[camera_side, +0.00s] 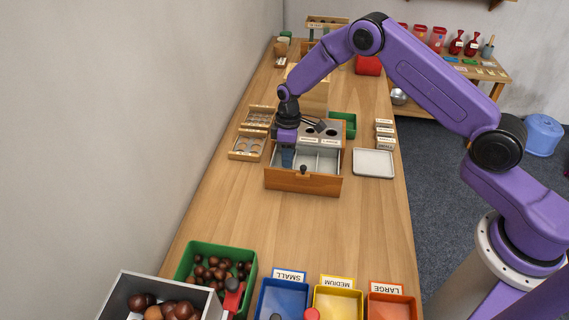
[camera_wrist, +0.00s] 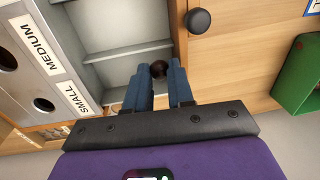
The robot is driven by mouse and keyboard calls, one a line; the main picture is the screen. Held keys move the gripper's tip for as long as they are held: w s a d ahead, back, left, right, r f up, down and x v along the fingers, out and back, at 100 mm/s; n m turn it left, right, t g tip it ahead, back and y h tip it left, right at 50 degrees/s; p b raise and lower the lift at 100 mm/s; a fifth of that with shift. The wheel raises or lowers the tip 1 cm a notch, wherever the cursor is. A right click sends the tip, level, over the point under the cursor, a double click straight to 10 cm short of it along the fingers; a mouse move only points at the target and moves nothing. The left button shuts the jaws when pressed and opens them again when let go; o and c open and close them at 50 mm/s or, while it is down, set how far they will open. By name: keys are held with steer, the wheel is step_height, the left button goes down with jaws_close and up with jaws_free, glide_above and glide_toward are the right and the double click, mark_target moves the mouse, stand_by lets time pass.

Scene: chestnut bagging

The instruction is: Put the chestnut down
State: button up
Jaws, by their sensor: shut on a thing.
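A dark brown chestnut (camera_wrist: 157,69) shows between my fingertips in the wrist view, partly covered by the blue fingers. My gripper (camera_wrist: 159,76) is shut on it. In the side view my gripper (camera_side: 287,160) points down into the left part of the open wooden drawer (camera_side: 300,183), and the chestnut is hidden there. The drawer has a grey divided inside and a dark round knob. The wrist view shows the drawer's grey compartments (camera_wrist: 110,42) beyond and beside the fingers. I cannot tell whether the chestnut touches the drawer floor.
A grey plate with holes and MEDIUM and SMALL labels (camera_wrist: 42,45) adjoins the drawer. A white tray (camera_side: 374,163) stands to the right, and wooden hole trays (camera_side: 247,147) to the left. A green bin (camera_side: 196,246) of chestnuts and coloured SMALL, MEDIUM, LARGE trays stand in front.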

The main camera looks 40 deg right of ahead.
steer(key=shift+w+a+f, duration=0.1)
steer(key=shift+w+f, duration=0.45)
steer(key=shift+f, duration=1.45)
steer(key=shift+f, duration=0.2)
steer(key=o, duration=0.8)
steer(key=shift+a, duration=0.1)
step_height(320, 180, up, 17)
steer(key=w+d, duration=0.1)
steer(key=shift+w+d+r, duration=0.15)
steer(key=shift+w+d, duration=0.05)
steer(key=shift+w, duration=0.2)
